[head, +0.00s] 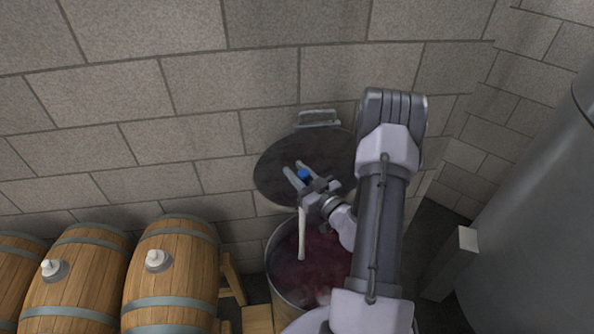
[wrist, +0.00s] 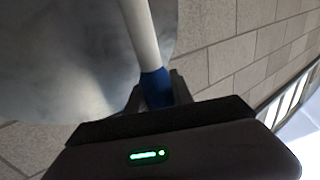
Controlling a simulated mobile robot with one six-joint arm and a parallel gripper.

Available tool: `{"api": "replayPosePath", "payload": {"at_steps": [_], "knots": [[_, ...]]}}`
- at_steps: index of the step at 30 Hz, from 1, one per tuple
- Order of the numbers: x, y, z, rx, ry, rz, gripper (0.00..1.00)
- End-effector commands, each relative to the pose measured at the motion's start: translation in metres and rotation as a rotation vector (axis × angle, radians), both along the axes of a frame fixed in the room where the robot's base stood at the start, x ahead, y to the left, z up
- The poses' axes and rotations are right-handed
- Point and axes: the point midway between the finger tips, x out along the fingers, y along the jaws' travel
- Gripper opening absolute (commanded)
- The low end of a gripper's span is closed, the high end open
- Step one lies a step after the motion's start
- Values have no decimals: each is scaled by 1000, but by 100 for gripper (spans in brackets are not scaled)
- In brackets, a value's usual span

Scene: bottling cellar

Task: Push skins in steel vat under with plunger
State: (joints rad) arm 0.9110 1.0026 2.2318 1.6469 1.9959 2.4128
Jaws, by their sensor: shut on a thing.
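The steel vat (head: 284,296) stands open against the wall, with dark red skins (head: 318,262) inside. My gripper (head: 303,176) is above the vat, in front of the raised lid. It is shut on the blue grip of the plunger (head: 301,235). The plunger's white shaft hangs down over the skins; I cannot tell whether its lower end touches them, and no plunger head shows. In the wrist view the blue grip (wrist: 156,88) sits between the fingers and the white shaft runs away from them. My arm hides the vat's right side.
The round dark lid (head: 275,165) with a handle (head: 318,117) stands up behind the vat against the block wall. Wooden barrels (head: 172,275) lie on the left.

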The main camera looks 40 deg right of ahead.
Motion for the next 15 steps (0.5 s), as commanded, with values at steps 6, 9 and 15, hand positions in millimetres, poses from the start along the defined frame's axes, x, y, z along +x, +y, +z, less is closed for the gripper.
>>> {"api": "replayPosePath", "payload": {"at_steps": [6,9,15], "knots": [[0,0,33,0,-1,0,0],[0,0,45,0,-1,0,0],[0,0,70,0,-1,0,0]]}}
